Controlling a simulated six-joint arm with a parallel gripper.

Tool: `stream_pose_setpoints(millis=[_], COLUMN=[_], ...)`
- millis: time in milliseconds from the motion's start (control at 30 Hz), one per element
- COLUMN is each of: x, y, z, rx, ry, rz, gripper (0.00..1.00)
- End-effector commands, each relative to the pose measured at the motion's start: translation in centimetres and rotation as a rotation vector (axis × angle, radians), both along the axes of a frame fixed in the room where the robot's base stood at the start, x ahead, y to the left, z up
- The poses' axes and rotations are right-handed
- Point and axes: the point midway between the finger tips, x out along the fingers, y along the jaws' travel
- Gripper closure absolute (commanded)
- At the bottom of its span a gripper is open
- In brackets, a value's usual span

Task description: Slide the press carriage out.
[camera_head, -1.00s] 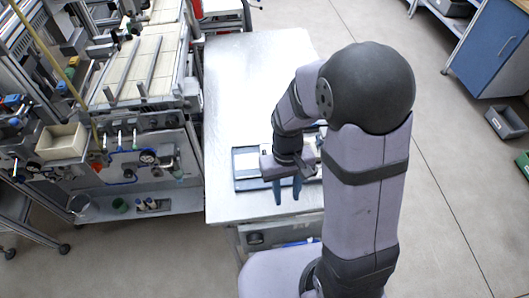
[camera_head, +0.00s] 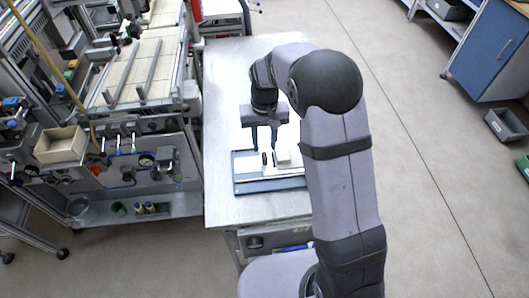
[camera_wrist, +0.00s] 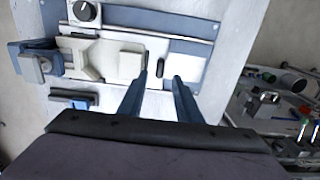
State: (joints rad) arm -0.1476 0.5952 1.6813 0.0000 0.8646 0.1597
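The press (camera_head: 245,182) lies on the metal table, a low unit with a blue base and pale blocks on top. It also shows in the wrist view (camera_wrist: 165,20), with a cream carriage (camera_wrist: 115,63) on a rail across it. A small dark upright piece (camera_wrist: 160,71) stands at the carriage's right side; whether it is fixed to the carriage is unclear. My gripper (camera_head: 266,150) points down over the press. In the wrist view its blue fingers (camera_wrist: 159,77) are apart, one on each side of the dark piece in the picture. Contact cannot be seen, and nothing is clearly held.
A black knob (camera_wrist: 85,11) sits on a pale block at the press's edge. The metal table (camera_head: 250,75) is bare behind the press. A crowded machine frame (camera_head: 130,140) stands close along its left side. My arm hides the table's right part.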

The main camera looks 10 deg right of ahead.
Motion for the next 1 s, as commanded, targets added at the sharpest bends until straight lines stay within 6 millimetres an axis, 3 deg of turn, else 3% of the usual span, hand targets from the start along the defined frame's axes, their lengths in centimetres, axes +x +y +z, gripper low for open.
stream_pose_setpoints(millis=[400,867,1000], x=[-0.1,0.0,0.0], y=[0.0,0.0,0.0], z=[-5.0,-6.1,-6.0], rx=[-0.001,0.000,0.000], ry=[0.003,0.000,0.000], rz=[0.001,0.001,0.001], gripper=[0.69,0.69,1.00])
